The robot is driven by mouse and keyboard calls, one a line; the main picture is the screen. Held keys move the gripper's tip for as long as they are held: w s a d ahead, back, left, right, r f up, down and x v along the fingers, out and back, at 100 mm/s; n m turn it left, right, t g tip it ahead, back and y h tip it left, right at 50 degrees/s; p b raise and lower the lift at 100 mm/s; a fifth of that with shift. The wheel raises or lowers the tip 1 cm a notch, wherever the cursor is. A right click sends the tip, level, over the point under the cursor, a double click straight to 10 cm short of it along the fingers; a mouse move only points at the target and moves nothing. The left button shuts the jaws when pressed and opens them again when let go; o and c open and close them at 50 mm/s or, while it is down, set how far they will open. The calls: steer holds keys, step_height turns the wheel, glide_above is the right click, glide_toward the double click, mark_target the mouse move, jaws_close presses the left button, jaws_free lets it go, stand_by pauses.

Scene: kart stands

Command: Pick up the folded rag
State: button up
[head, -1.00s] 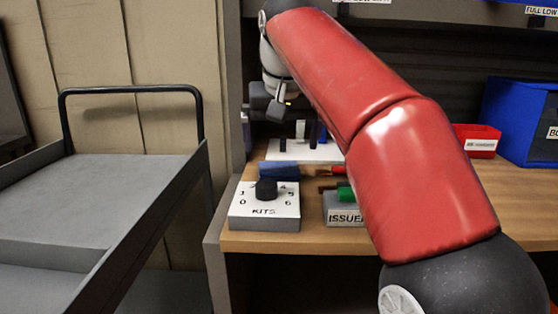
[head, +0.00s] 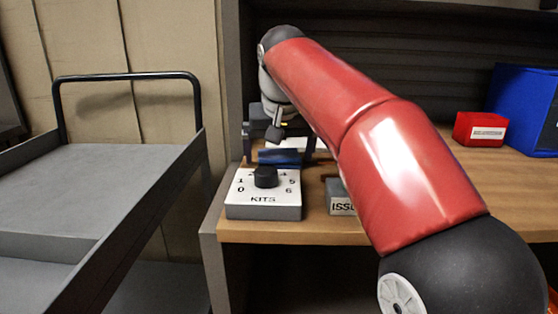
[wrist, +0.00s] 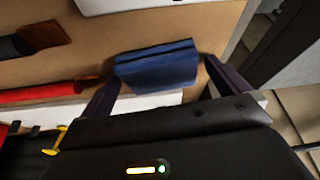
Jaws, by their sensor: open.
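The folded rag (wrist: 158,67) is dark blue and lies flat on the wooden shelf in the wrist view. It also shows in the head view (head: 279,157), behind the KITS box and partly hidden by it. My gripper (wrist: 160,88) is open, with one dark finger to each side of the rag's near edge. The fingers look apart from the cloth, and the rag lies beyond and between their tips. In the head view the gripper is just above and behind the rag, partly hidden by my red arm.
The white KITS box (head: 264,195) with a black knob stands in front of the rag. A red-handled tool (wrist: 45,92) and a dark-handled tool (wrist: 38,40) lie beside it. An ISSUED box (head: 340,198), red bin (head: 480,130) and grey cart (head: 95,195) stand around.

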mark_target(279, 154)
steer(key=shift+c, duration=0.4)
steer(key=c, duration=0.9)
steer(key=shift+r, duration=0.1)
step_height(279, 154, up, 8)
steer(key=shift+w+r+p, duration=0.1)
steer(key=shift+p, duration=0.8)
steer(key=shift+r, duration=0.8)
